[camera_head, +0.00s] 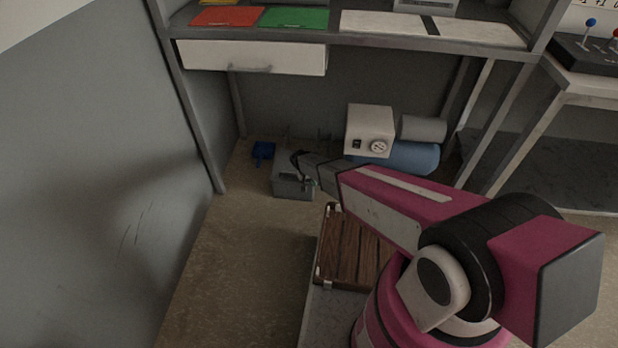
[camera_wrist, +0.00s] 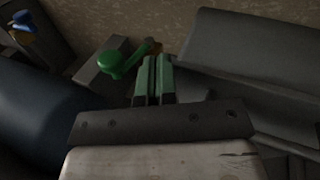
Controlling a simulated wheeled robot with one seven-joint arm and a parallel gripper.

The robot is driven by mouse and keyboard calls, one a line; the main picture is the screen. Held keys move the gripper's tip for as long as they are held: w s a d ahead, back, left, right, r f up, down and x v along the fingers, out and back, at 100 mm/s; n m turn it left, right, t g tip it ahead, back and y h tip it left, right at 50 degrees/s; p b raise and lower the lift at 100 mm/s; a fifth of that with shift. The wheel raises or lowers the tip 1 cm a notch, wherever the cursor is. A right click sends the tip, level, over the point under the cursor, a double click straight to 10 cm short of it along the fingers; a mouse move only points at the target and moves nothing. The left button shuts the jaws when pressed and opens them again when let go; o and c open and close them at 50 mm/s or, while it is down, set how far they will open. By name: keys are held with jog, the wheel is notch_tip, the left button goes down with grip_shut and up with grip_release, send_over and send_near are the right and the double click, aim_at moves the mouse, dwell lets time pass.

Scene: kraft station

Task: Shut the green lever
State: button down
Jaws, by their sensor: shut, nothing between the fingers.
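The green lever (camera_wrist: 118,62) shows in the wrist view, left of my fingertips. It has a round green knob and an arm running right to a brass-coloured part. My gripper (camera_wrist: 156,65) is shut and empty, its green-padded fingers together just right of the lever. A small gap seems to separate the knob from the fingers, but I cannot tell whether they touch the arm. The lever is too small there to make out clearly.
A blue object (camera_head: 263,150) lies beyond the grey box; a blue handle (camera_wrist: 22,20) shows in the wrist view. A drawer (camera_head: 250,58) hangs above. Open floor lies left.

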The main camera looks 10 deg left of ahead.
jog(key=shift+w+d+r, duration=0.1)
jog(key=shift+w+d, duration=0.05)
jog(key=shift+d, duration=0.65)
jog(key=shift+w+d, duration=0.15)
jog(key=shift+d, duration=0.65)
jog(key=shift+w, duration=0.1)
